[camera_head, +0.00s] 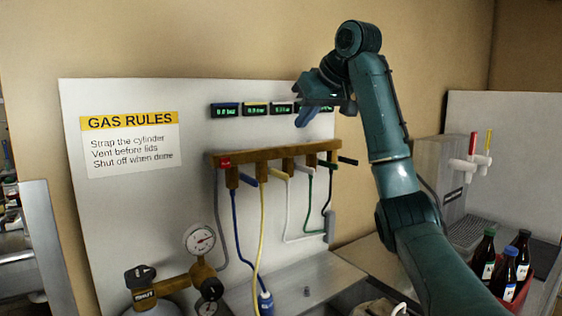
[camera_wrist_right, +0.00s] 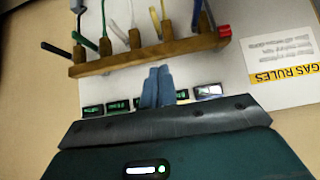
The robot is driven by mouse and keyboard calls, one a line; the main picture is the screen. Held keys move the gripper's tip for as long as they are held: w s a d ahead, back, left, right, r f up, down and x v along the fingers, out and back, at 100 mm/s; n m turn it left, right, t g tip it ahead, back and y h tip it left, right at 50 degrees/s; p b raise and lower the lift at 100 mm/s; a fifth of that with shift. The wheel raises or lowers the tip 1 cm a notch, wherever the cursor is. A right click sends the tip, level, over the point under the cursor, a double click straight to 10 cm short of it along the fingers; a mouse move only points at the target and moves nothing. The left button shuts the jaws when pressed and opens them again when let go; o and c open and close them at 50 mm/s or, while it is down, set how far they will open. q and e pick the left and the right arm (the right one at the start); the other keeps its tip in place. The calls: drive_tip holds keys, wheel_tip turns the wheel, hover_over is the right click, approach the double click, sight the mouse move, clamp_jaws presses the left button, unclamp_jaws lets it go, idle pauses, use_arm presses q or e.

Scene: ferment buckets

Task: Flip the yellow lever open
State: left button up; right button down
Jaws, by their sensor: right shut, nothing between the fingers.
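The yellow lever (camera_head: 279,173) is a short pale-yellow handle sticking out from a valve on the brass manifold (camera_head: 262,155), between the blue and white levers. In the right wrist view the yellow lever (camera_wrist_right: 155,22) shows at the top, beyond the manifold bar. My right gripper (camera_head: 302,118) is in front of the small displays, above the manifold. Its blue fingers (camera_wrist_right: 158,88) are together with nothing between them, and they appear apart from the lever. The left gripper is not in view.
A blue lever (camera_head: 248,172) and a white lever (camera_head: 303,167) flank the yellow one; green and dark levers (camera_head: 347,161) are further right. Hoses hang below. A gas cylinder valve (camera_head: 143,280) and gauges (camera_head: 199,239) stand lower left. Bottles (camera_head: 508,268) sit in a red crate at right.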

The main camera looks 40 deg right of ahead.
drive_tip(key=p, duration=0.1)
hover_over(279, 171)
drive_tip(key=s, duration=0.3)
drive_tip(key=f, duration=0.6)
drive_tip(key=shift+a+f, duration=0.2)
drive_tip(key=shift+f, duration=0.2)
wheel_tip(279, 171, down, 4)
drive_tip(key=shift+r, duration=0.25)
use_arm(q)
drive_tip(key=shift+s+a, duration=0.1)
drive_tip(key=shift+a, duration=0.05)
use_arm(e)
drive_tip(key=shift+f, duration=0.4)
